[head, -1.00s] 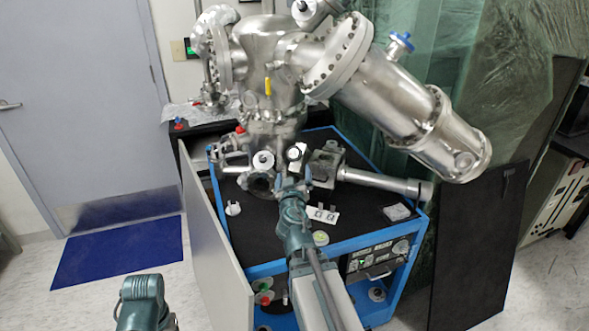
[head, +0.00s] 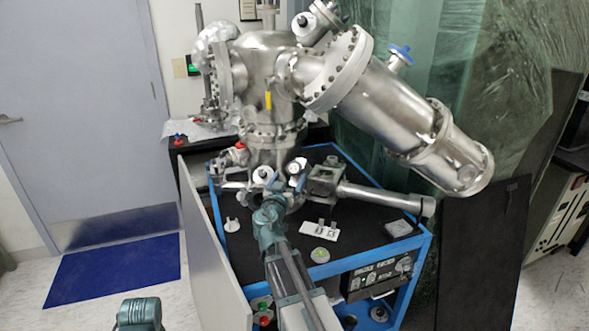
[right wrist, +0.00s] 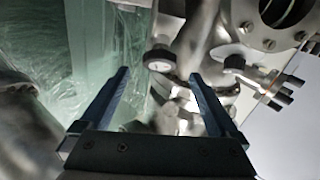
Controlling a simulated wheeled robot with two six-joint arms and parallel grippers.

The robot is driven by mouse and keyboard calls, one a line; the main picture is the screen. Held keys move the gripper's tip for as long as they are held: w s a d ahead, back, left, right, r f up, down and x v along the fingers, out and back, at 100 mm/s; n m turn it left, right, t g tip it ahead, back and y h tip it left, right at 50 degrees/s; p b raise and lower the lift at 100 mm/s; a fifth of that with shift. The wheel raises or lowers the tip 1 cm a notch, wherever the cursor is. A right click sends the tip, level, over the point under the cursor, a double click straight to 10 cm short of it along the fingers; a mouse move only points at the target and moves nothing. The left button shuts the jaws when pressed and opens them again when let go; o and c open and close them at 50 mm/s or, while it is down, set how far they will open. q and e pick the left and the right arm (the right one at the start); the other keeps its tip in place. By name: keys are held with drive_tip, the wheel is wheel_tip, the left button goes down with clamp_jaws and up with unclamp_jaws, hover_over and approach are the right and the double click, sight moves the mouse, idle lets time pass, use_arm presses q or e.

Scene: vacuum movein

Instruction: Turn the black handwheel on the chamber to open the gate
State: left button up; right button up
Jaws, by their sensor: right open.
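The steel chamber (head: 268,70) stands on a black-topped blue cart. Two small round knobs with pale faces show low on its front in the head view, one on the left (head: 263,174) and one on the right (head: 295,167). In the right wrist view a round handwheel with a dark rim and pale face (right wrist: 160,60) lies ahead, between the fingertip directions. A second dark knob (right wrist: 234,63) is to its right. My right gripper (right wrist: 160,74) is open and empty, with no visible contact. In the head view its fingers (head: 274,186) are close to the left knob, partly hidden by my wrist.
The cart's blue frame (head: 375,247) surrounds the top, where a white card (head: 320,231) and a small grey block (head: 398,228) lie. A long steel tube (head: 385,196) reaches right. A grey panel (head: 212,240) stands at the cart's left. A blue handwheel (head: 402,54) is high on the chamber.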

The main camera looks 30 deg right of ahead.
sight(294, 170)
drive_tip(key=x, duration=0.7)
drive_tip(key=shift+d, duration=0.15)
